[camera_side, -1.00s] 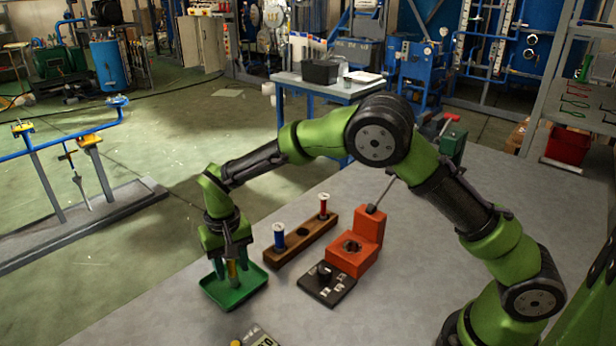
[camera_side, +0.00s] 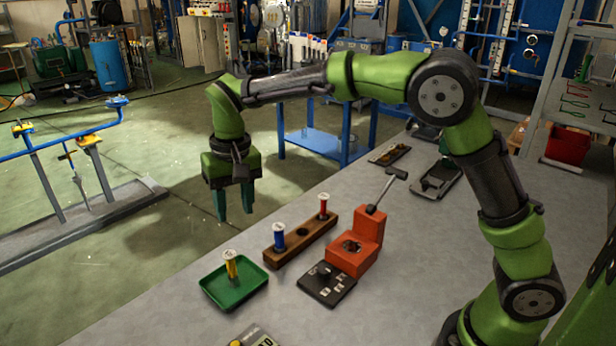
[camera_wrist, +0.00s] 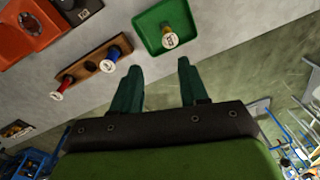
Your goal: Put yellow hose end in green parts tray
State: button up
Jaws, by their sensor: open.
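The yellow hose end (camera_side: 231,266), a yellow cylinder with a pale top, stands upright in the green parts tray (camera_side: 252,291). In the wrist view the yellow hose end (camera_wrist: 169,39) is seen from above inside the tray (camera_wrist: 148,20), with nothing gripping it. My gripper (camera_side: 234,218) is open and empty, raised above and behind the tray in the side view. In the wrist view its two fingers (camera_wrist: 157,72) are spread apart, with the tray beyond their tips.
A wooden rack (camera_side: 302,240) holds a blue hose end (camera_side: 279,238) and a red one (camera_side: 323,206), with an empty hole between them. An orange device (camera_side: 357,250) and a black block with a knob (camera_side: 326,287) stand to its right.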

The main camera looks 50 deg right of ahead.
jog(key=s+d+r+t+y, duration=0.2)
jog(key=s+d+r+t, duration=0.1)
jog(key=s+d+r, duration=0.65)
jog(key=s+d+f+t, duration=0.1)
jog(key=s+f, duration=0.1)
jog(key=s, duration=0.4)
jog(key=s+d+f+t, duration=0.2)
jog(key=s, duration=0.5)
jog(key=shift+s+m+t+h, duration=0.2)
jog(key=shift+m+t+h, duration=0.1)
jog(key=shift+m, duration=0.1)
